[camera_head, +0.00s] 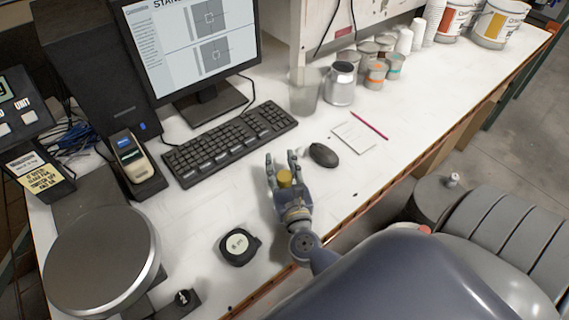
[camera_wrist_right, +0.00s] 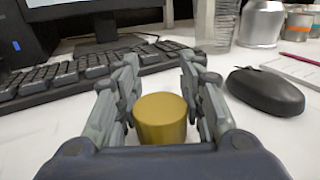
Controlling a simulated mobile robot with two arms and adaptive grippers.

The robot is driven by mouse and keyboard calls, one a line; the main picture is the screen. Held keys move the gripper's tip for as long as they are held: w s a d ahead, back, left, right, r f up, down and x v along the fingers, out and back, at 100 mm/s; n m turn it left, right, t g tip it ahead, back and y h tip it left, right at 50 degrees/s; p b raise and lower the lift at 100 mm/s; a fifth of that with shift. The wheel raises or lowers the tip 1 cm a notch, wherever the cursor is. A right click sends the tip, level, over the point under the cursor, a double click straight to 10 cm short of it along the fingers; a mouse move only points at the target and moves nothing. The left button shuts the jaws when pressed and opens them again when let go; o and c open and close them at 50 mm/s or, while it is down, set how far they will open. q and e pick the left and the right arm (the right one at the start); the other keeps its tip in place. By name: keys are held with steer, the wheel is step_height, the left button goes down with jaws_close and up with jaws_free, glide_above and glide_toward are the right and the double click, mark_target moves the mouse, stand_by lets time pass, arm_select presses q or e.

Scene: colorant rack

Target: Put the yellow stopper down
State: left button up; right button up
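The yellow stopper (camera_head: 285,178) is a short, dull-gold cylinder between the fingers of my right gripper (camera_head: 280,158), close to its palm. In the right wrist view, the stopper (camera_wrist_right: 161,118) stands upright, with a grey finger of the right gripper (camera_wrist_right: 160,68) close against each side. The gripper looks shut on it. The stopper's lower edge is partly hidden by the palm, and I cannot tell whether it touches the white table (camera_head: 340,195). My left gripper is not in view.
The keyboard (camera_head: 230,140) lies beyond the gripper, and the black mouse (camera_head: 323,154) to its right. A round black device (camera_head: 239,246) and a large round metal plate (camera_head: 100,262) are to the left. Bare table lies around the gripper; its front edge is close.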

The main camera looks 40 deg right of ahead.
steer(key=shift+w+d, duration=0.1)
steer(key=shift+w, duration=0.05)
steer(key=c, duration=0.7)
steer(key=shift+c, duration=0.7)
steer(key=shift+r, duration=0.15)
